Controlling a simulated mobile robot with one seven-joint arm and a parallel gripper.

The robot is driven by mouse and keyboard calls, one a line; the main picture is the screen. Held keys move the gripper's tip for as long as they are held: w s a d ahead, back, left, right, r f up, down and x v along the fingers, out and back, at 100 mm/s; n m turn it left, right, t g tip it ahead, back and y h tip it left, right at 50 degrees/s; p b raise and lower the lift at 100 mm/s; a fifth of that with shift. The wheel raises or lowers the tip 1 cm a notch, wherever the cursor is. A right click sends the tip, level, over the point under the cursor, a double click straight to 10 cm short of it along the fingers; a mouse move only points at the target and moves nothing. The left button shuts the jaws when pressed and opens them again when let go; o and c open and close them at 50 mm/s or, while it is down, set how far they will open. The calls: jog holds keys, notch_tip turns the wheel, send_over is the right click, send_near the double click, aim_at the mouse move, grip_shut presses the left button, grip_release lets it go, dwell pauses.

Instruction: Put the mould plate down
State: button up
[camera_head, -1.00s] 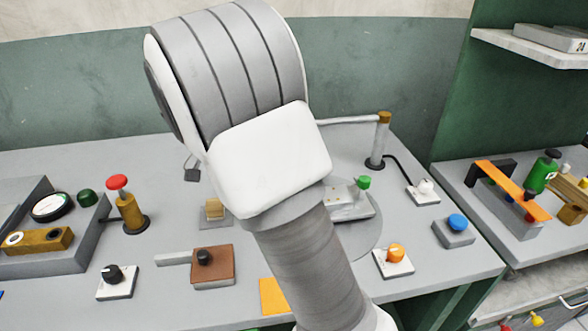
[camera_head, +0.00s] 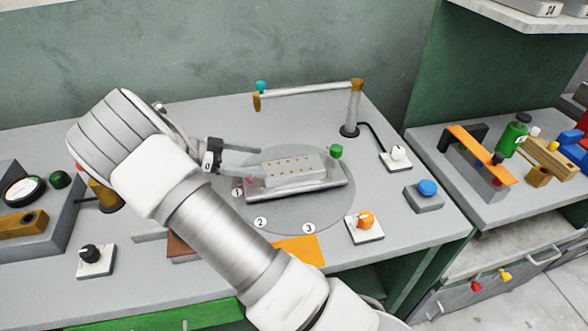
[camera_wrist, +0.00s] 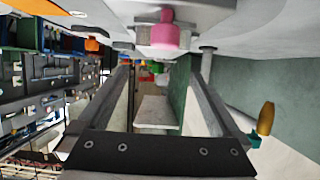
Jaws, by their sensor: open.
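The mould plate (camera_head: 295,170), a pale grey block with rows of brass dots, lies on a grey bed (camera_head: 318,192) on the round grey disc (camera_head: 335,215). A green knob (camera_head: 336,151) stands at the bed's right end and a pink knob (camera_head: 249,181) at its left end. My gripper (camera_head: 256,164) is open and empty at the left end of the plate, its fingers apart. In the wrist view the pink knob (camera_wrist: 163,35) shows beyond and between my open fingertips. Whether a finger touches the plate or bed I cannot tell.
A post with a horizontal arm (camera_head: 310,91) stands behind the disc. An orange button (camera_head: 366,220), a blue button (camera_head: 427,188) and a white knob (camera_head: 398,153) sit to the right. An orange sheet (camera_head: 299,249) lies in front.

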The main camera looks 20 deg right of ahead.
aim_at(292, 166)
jog(key=x, duration=1.1)
jog(key=shift+d+f+p, duration=0.15)
jog(key=shift+f+p, duration=0.1)
jog(key=shift+p, duration=0.1)
jog(key=shift+r, duration=0.1)
grip_shut()
